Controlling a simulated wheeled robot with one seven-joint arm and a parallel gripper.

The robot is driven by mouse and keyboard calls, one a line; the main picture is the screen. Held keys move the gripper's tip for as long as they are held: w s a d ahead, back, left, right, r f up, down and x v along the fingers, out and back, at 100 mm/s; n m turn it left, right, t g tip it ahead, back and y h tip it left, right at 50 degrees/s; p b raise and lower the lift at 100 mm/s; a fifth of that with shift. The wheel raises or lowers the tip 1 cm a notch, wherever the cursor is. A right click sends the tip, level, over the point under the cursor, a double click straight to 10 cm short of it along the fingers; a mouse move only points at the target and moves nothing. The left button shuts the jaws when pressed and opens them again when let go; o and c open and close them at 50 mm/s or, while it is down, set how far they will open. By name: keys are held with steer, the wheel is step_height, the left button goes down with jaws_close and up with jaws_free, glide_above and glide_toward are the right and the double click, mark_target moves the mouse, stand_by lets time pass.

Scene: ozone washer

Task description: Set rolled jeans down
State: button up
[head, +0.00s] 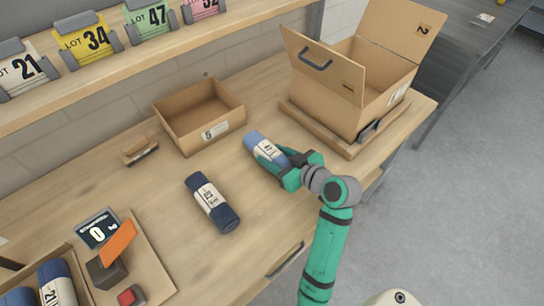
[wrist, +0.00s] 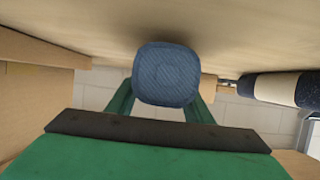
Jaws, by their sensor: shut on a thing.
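A light blue rolled pair of jeans (head: 257,143) with a white paper band marked 47 is in my gripper (head: 278,165) in the head view. My green fingers close around its lower right part. In the wrist view the round blue end of the roll (wrist: 166,74) sits between the two fingers (wrist: 163,103). I cannot tell whether the roll touches the wooden table (head: 250,215). A dark navy rolled pair of jeans (head: 228,217) with a white band lies to the left on the table, and shows at the right in the wrist view (wrist: 310,90).
An open shallow cardboard box (head: 236,123) stands behind the held roll. A large open carton (head: 325,97) stands on a wooden platform at the right. At front left are a scale display (head: 97,228) and a tray with more rolls (head: 58,285). The table's front middle is clear.

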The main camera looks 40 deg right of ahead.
steer(key=shift+f, duration=0.35)
steer(key=o, duration=1.3)
steer(key=shift+f, duration=0.1)
steer(key=shift+s+r, duration=0.2)
steer(key=shift+r, duration=0.05)
steer(key=v, duration=1.1)
steer(key=shift+s+r, duration=0.1)
steer(key=shift+s, duration=0.15)
steer(key=shift+w, duration=0.15)
